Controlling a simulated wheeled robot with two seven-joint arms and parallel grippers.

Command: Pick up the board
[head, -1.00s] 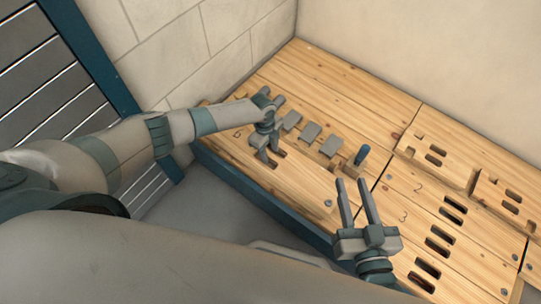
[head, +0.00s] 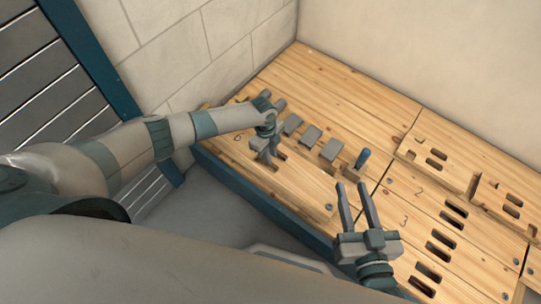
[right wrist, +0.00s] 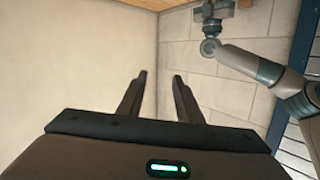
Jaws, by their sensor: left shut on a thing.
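A wooden board with cut slots (head: 296,183) lies along the near left part of the bench. My left gripper (head: 270,158) points down at the slots near the board's left end and is shut on the board. The fingers partly cover the slots, and I cannot tell whether the board is clear of the bench. My left gripper also shows at the top of the right wrist view (right wrist: 212,30).
Several grey blocks (head: 311,135) and a blue peg (head: 362,157) stand just behind the board. Slotted wooden pieces (head: 419,158) and numbered slots (head: 454,212) lie to the right. A tiled wall (head: 228,40) rises behind my left arm. The back of the bench (head: 345,85) is clear.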

